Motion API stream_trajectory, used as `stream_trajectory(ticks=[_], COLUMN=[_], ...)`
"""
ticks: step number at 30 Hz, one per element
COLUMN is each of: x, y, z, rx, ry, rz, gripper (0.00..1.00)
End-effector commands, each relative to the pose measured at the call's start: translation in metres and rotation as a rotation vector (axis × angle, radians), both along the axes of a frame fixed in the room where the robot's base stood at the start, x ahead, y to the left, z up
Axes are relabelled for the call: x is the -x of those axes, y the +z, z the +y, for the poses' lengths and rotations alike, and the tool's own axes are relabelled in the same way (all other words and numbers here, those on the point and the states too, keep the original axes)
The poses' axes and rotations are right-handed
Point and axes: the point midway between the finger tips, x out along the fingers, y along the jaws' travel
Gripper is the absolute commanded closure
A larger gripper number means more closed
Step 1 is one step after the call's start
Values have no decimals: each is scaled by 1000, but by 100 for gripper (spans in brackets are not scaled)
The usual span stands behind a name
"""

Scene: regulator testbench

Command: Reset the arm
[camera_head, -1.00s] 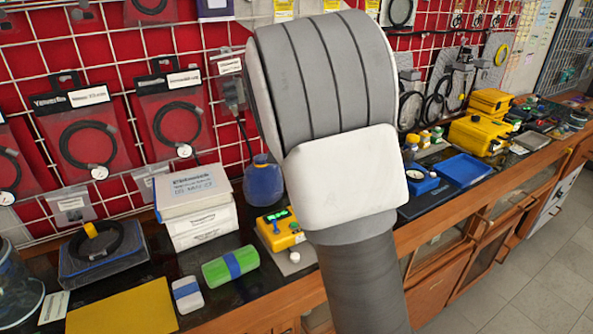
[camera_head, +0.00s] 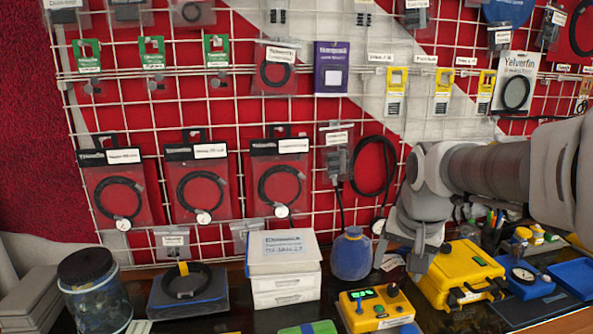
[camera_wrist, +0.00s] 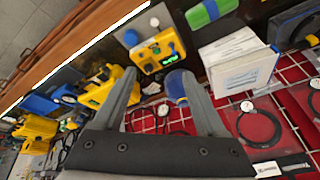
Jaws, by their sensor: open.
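My arm (camera_head: 490,168) reaches in from the right edge in the head view. My gripper (camera_head: 403,264) hangs at its end with the fingers pointing down, in front of the pegboard and just left of a yellow case (camera_head: 458,280). In the wrist view my gripper (camera_wrist: 157,76) has its two fingers spread, with nothing between them. A yellow device with a green display (camera_head: 377,305) sits on the bench below and left of it; it also shows beyond the fingertips in the wrist view (camera_wrist: 157,52).
A blue bottle (camera_head: 351,256) stands left of my gripper. White boxes (camera_head: 284,270), a black cable coil (camera_head: 186,281) and a dark-lidded jar (camera_head: 95,295) line the bench further left. Blue trays (camera_head: 528,281) lie at the right. Packets and cables hang on the wire grid (camera_head: 225,110) behind.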

Motion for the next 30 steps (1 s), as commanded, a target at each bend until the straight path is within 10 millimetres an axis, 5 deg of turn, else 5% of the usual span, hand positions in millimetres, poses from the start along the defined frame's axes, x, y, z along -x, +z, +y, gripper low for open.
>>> stream_trajectory(ticks=[7,15,21,30], x=[76,147,172,176], y=[12,2,-8,-10], z=[20,36,41,42], rx=[19,96,142,150], ry=[163,321,380,392], rz=[-53,-96,-107,-108], gripper=[26,26,26,26])
